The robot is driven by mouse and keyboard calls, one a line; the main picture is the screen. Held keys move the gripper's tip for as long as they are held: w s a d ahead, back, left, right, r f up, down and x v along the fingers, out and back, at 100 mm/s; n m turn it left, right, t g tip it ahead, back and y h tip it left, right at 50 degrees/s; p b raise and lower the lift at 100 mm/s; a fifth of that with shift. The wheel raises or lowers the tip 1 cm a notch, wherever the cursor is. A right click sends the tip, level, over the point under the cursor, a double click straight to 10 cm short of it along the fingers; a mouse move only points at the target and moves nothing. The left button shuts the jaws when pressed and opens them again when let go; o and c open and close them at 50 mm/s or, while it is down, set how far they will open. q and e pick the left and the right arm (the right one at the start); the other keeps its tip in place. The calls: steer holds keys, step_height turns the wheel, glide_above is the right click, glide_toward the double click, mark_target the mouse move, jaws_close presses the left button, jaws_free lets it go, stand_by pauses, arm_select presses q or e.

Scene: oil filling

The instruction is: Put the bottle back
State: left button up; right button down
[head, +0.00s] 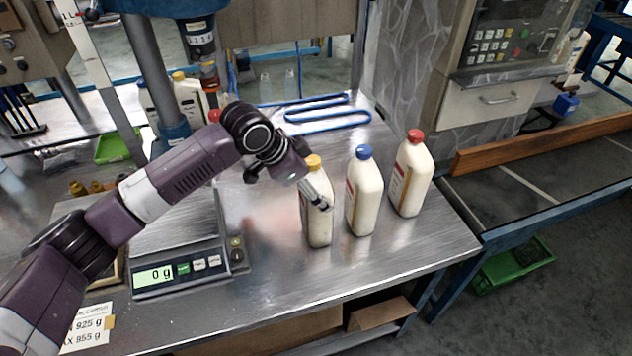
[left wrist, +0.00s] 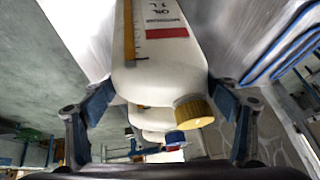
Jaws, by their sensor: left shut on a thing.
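The white bottle with the yellow cap (head: 317,222) stands upright on the metal table, at the left end of a row. My left gripper (head: 318,192) reaches it from the left and is shut on its upper part, hiding some of it. In the left wrist view the same bottle (left wrist: 155,70) fills the middle, with its yellow cap (left wrist: 195,112) and one finger on each side. A blue-capped bottle (head: 364,195) and a red-capped bottle (head: 411,178) stand upright to its right. My right gripper is not in view.
A scale (head: 175,262) reading 0 g stands empty to the left. More bottles (head: 190,100) stand behind my left arm. A blue looped tube (head: 325,112) lies at the back. The table front edge is close to the row; bare table lies between scale and bottles.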

arm_select(q)
steer(key=shift+d+r, duration=0.1)
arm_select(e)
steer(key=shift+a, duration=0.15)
arm_select(q)
steer(key=o, duration=2.1)
steer(key=shift+s, duration=0.1)
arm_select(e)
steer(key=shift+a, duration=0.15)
arm_select(q)
steer(key=shift+a+r, duration=0.2)
steer(key=b+v, duration=0.2)
steer(key=v, duration=0.9)
steer(key=shift+r, duration=0.25)
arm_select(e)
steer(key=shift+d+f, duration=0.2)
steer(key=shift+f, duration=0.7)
arm_select(q)
steer(key=shift+s+a, duration=0.1)
steer(key=shift+a, duration=0.05)
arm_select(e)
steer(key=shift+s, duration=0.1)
